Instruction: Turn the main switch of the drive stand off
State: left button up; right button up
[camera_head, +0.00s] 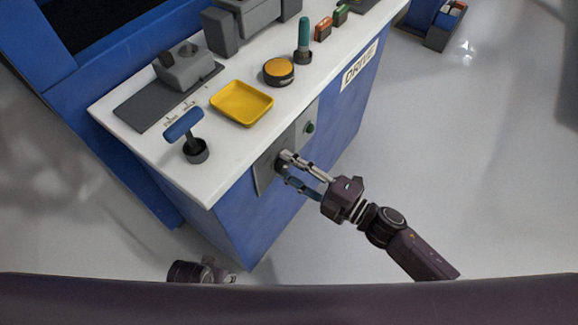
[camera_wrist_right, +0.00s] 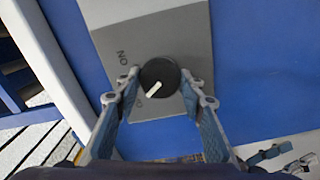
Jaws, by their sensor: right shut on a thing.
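The main switch is a round black knob (camera_wrist_right: 164,72) with a white pointer mark, on a grey plate (camera_wrist_right: 155,38) on the blue side of the drive stand (camera_head: 325,150). In the right wrist view, ON is printed to the upper left of the knob. A second label at the lower left is partly hidden by a finger. The white mark points to the lower left, towards that second label. My right gripper (camera_head: 285,166) is shut on the knob, a finger on each side. Part of my left gripper (camera_head: 205,271) shows at the bottom left; its fingers are unclear.
The white top carries a blue-handled lever (camera_head: 184,125), a yellow tray (camera_head: 241,103), an orange button (camera_head: 278,71) and a teal-handled lever (camera_head: 304,36). A green button (camera_head: 309,128) sits on the plate near the switch.

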pick_arm(q)
jog(key=shift+w, duration=0.2)
jog(key=shift+w+r, duration=0.1)
jog(key=shift+w, duration=0.05)
pick_arm(e)
jog(key=o, duration=1.2)
jog(key=shift+c, duration=0.2)
pick_arm(q)
jog(key=shift+a, duration=0.1)
pick_arm(e)
jog(key=v, duration=1.2)
